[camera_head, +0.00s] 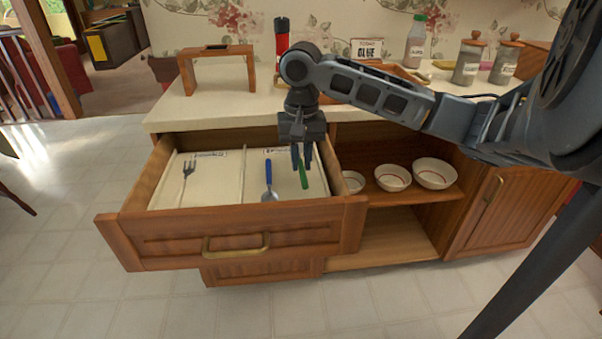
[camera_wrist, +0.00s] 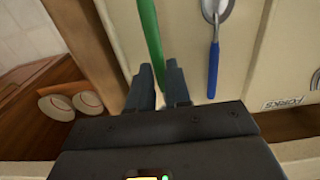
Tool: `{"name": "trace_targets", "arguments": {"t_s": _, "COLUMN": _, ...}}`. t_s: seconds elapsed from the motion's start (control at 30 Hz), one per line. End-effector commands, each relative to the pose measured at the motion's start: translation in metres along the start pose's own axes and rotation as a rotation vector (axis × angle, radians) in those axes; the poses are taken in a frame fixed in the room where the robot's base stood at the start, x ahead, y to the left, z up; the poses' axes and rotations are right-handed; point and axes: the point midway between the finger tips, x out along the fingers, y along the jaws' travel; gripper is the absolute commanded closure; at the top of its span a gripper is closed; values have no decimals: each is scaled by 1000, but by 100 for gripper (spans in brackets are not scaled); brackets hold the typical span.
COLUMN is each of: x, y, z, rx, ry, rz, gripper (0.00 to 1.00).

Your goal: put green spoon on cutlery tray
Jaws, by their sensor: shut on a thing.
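The green spoon shows as a green handle (camera_head: 302,173) hanging under my gripper (camera_head: 301,160) in the head view. In the wrist view the green handle (camera_wrist: 150,40) runs up from between the fingers of my gripper (camera_wrist: 160,85) and leaves the top of the picture, so its bowl is not seen. My gripper is shut on the handle, over the right part of the open drawer. The cutlery tray (camera_head: 215,190) is the pale divided insert in that drawer. Whether the spoon touches the tray is not clear.
A blue-handled spoon (camera_head: 269,185) lies in the tray's right compartment, and a fork (camera_head: 187,175) in the left. The wooden drawer front (camera_head: 170,240) stands out from the counter. Several white bowls (camera_head: 392,177) sit on the shelf at right. A wooden stand (camera_head: 217,58) is on the counter.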

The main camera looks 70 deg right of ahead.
Motion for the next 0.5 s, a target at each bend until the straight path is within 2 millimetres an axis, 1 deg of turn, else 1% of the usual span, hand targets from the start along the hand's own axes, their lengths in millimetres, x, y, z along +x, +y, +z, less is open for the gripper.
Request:
{"name": "trace_targets", "arguments": {"t_s": 0.13, "x": 13, "y": 0, "z": 0, "rx": 1, "ry": -2, "rz": 3, "gripper": 100}}
{"name": "trace_targets", "arguments": {"t_s": 0.3, "x": 36, "y": 0, "z": 1, "rx": -1, "ry": -3, "rz": 3, "gripper": 100}}
{"name": "trace_targets", "arguments": {"t_s": 0.37, "x": 40, "y": 0, "z": 0, "rx": -1, "ry": -1, "rz": 1, "gripper": 100}}
{"name": "trace_targets", "arguments": {"t_s": 0.5, "x": 40, "y": 0, "z": 0, "rx": -1, "ry": -1, "rz": 0, "gripper": 100}}
